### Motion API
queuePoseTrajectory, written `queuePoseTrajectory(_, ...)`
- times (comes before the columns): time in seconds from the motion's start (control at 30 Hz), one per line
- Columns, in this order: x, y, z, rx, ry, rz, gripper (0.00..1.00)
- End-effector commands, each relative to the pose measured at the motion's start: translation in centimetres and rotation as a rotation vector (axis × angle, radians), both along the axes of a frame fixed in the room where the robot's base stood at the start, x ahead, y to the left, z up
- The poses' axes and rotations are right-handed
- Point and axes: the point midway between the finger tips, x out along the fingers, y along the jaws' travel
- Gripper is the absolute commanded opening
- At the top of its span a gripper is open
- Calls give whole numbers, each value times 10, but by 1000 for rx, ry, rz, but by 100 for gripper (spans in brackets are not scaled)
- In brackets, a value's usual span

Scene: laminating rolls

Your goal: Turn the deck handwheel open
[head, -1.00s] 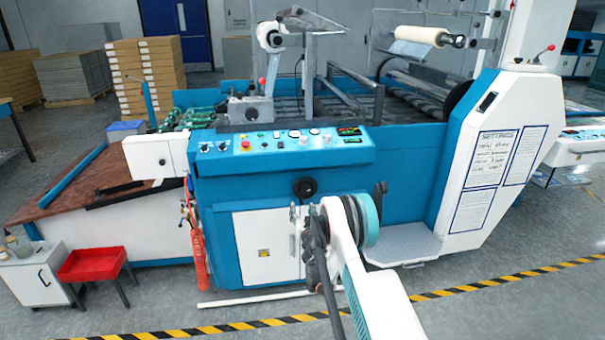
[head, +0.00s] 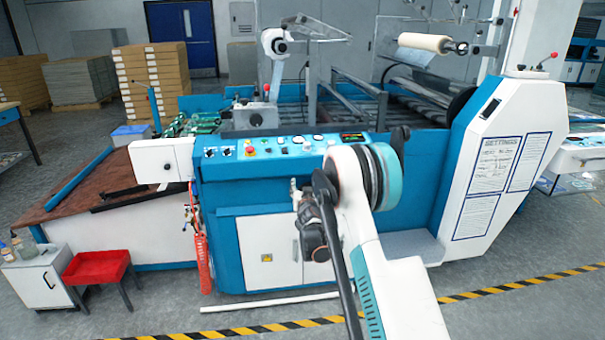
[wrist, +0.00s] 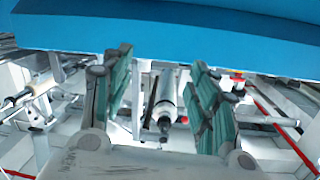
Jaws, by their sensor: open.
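The blue and white laminating machine (head: 240,225) stands ahead. No handwheel shows clearly now; the black round wheel on its front, seen in the earlier head view, is hidden behind my arm. My gripper (head: 297,192) is raised before the front panel, mostly hidden by my own wrist. In the wrist view my gripper (wrist: 160,62) is open, its two green-padded fingers wide apart and empty. Between and beyond the fingers is a pale cylinder (wrist: 165,98) with a dark end; I cannot tell what it is. A blue panel (wrist: 190,30) fills the top of that view.
The control panel (head: 275,146) with buttons runs above my gripper. A tall white cabinet (head: 490,165) stands right. A red tray (head: 97,266) and a small white cabinet (head: 42,278) stand front left.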

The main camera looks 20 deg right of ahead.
Motion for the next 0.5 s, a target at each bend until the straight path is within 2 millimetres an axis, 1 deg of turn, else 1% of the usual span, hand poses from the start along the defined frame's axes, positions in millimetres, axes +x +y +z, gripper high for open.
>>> queuePoseTrajectory(0.03, -3, 2, 9, 0, 8, -3, 54)
queuePoseTrajectory(0.2, -11, 8, 35, 0, 36, -13, 54)
queuePoseTrajectory(0.4, -23, 15, 62, 2, 69, -23, 54)
queuePoseTrajectory(0.5, -29, 17, 72, 2, 83, -27, 54)
